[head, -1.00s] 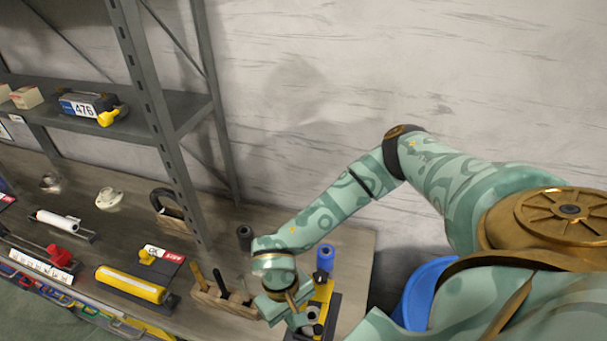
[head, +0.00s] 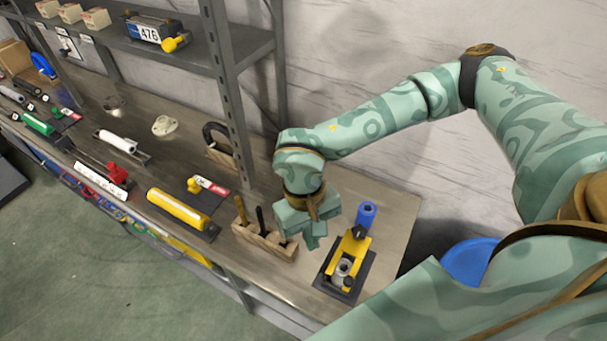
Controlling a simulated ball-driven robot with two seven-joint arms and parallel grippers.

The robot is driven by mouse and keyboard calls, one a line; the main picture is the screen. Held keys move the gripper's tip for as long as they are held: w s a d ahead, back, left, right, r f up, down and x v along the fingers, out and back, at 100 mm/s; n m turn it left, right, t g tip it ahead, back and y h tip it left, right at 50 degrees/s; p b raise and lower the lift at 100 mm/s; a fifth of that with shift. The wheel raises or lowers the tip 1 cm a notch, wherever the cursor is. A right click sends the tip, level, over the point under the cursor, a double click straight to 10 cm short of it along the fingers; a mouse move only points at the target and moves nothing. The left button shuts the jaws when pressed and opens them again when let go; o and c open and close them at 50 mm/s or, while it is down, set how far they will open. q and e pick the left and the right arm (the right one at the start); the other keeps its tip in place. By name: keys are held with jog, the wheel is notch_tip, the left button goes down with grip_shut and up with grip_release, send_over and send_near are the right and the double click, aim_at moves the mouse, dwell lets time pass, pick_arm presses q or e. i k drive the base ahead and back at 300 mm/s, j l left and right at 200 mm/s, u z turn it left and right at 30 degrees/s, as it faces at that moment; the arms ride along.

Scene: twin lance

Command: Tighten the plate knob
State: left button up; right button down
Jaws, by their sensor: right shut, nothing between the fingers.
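A dark block with a white and blue plate reading 476 (head: 150,32) sits on the shelf at the upper left. A yellow knob (head: 175,43) sticks out at its right end. Another yellow knob (head: 194,184) stands on the bench beside a small red and white label (head: 212,187). I cannot tell from the picture how tight either knob is. My right gripper (head: 312,240) is shut and empty, pointing down above the bench, just right of a wooden tool block and well away from both knobs. My left gripper is not in view.
A yellow clamp with a blue handle (head: 353,243) stands on a dark base right of my gripper. The wooden block (head: 265,241) holds upright tools. A yellow cylinder (head: 178,209) lies further left. A grey shelf post (head: 228,95) rises between the shelf and my arm.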

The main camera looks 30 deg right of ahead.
aim_at(359, 233)
jog(key=k+j, duration=0.8)
jog(key=k, duration=0.05)
